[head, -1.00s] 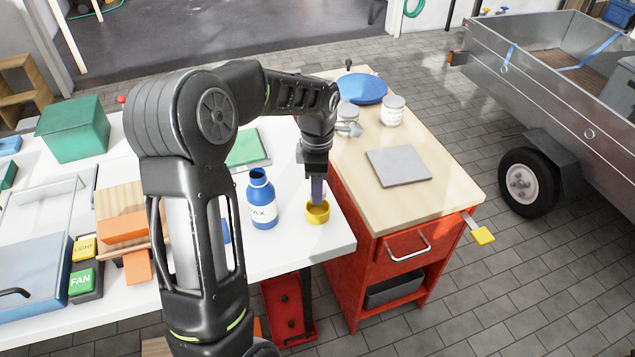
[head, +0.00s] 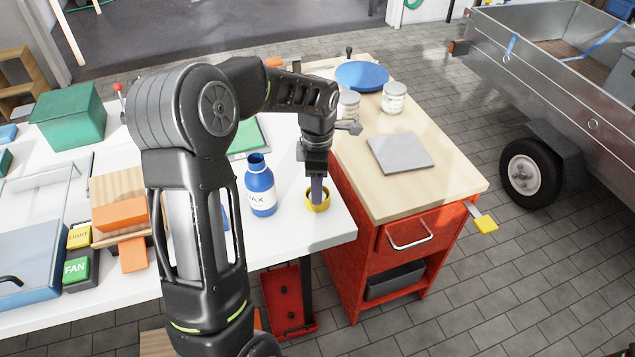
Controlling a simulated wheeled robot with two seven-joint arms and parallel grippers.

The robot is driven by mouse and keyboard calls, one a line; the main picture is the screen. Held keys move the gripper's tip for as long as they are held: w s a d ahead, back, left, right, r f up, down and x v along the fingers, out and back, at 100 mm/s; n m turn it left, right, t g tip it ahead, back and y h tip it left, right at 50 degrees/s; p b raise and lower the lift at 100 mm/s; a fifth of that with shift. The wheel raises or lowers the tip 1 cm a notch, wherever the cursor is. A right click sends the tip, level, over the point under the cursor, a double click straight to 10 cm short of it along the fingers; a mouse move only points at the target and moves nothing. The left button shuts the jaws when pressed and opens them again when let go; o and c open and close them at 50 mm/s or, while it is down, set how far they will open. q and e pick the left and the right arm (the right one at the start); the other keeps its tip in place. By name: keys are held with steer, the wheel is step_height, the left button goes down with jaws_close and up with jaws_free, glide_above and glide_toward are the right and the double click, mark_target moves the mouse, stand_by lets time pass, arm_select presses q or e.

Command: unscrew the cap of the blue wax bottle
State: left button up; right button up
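The blue wax bottle (head: 260,189) stands upright on the white table, its neck bare and its mouth open. A yellow ring-shaped cap (head: 318,207) is at the table's right edge area, to the right of the bottle and apart from it. My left gripper (head: 317,194) points down at the cap, with its finger tips at or inside the cap's rim. The fingers show edge-on, so I cannot tell whether they are open or grip the cap.
A red cabinet with a wooden top (head: 440,180) stands right of the table, bearing a grey plate (head: 400,153), jars (head: 394,97) and a blue dish (head: 361,75). Orange blocks (head: 120,214), a FAN button (head: 76,268) and a green box (head: 68,122) lie to the left.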

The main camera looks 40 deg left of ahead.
arm_select(q)
steer(key=shift+o, duration=0.5)
step_height(320, 180, up, 7)
steer(key=p, duration=0.5)
stand_by(0.8)
